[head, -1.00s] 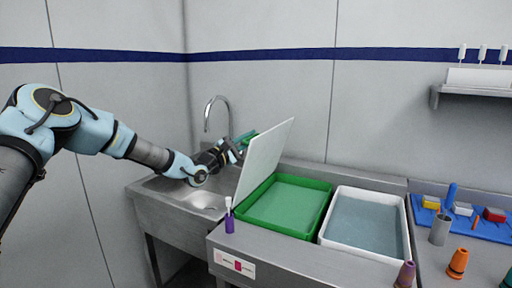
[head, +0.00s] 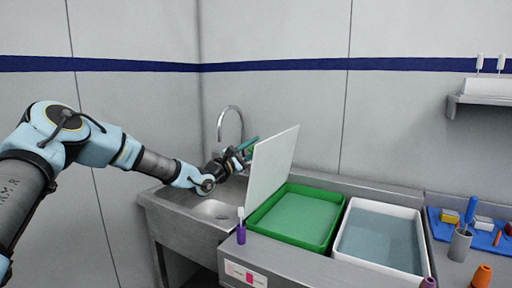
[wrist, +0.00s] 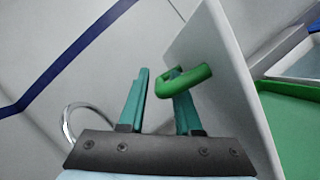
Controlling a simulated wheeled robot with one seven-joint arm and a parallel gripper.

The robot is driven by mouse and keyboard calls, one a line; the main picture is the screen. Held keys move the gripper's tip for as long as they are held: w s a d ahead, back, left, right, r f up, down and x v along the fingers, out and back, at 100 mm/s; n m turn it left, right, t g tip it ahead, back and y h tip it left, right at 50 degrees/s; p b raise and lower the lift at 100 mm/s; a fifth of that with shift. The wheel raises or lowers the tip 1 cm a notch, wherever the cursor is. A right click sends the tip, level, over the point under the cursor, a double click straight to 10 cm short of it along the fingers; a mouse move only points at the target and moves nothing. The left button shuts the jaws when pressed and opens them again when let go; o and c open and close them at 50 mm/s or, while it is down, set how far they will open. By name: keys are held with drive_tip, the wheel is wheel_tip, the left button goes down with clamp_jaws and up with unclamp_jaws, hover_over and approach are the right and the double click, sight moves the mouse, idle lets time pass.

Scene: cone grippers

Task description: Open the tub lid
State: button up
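The green tub (head: 297,238) stands on the steel counter. Its pale lid (head: 271,170) stands steeply up along the tub's left side; in the wrist view the lid (wrist: 222,85) fills the right of centre. A green loop handle (wrist: 190,80) sticks out from the lid's outer face. My gripper (head: 246,147) is on the lid's left, outer side, partly hidden behind it in the head view. In the wrist view my gripper (wrist: 160,85) has its teal fingers apart. The right finger overlaps the handle and seems to pass through its loop; contact is unclear.
A sink (head: 212,210) with a tap (head: 229,118) lies left of the tub. A purple bottle (head: 241,233) stands near the tub's front left corner. A white tub (head: 382,240) stands close on the right. A blue board (head: 485,232) with small items lies farther right.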

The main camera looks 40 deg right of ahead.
drive_tip(key=shift+o, duration=0.7)
drive_tip(key=b+v, duration=0.4)
drive_tip(key=v, duration=0.6)
drive_tip(key=shift+a, duration=0.4)
drive_tip(key=shift+f, duration=0.1)
drive_tip(key=w+a+f+m+t+y, duration=0.35)
drive_tip(key=a+f+y, duration=0.2)
drive_tip(key=f, duration=0.25)
drive_tip(key=w+a+f+m+t+y, duration=0.1)
drive_tip(key=w+a+f+y, duration=0.15)
drive_tip(key=a, duration=0.45)
drive_tip(key=w+a+f+m+y, duration=0.1)
drive_tip(key=a+f+y, duration=0.15)
drive_tip(key=a, duration=0.55)
drive_tip(key=w+a+f+m+t+y, duration=0.1)
drive_tip(key=w+a+f+y, duration=0.1)
drive_tip(key=a+y, duration=0.35)
drive_tip(key=s+a+m+y, duration=0.2)
drive_tip(key=s+a+y, duration=0.15)
drive_tip(key=a, duration=1.55)
drive_tip(key=s+a+r+m+g+y, duration=0.1)
drive_tip(key=s+a+r+g, duration=0.1)
drive_tip(key=s+a, duration=0.9)
drive_tip(key=shift+g, duration=0.75)
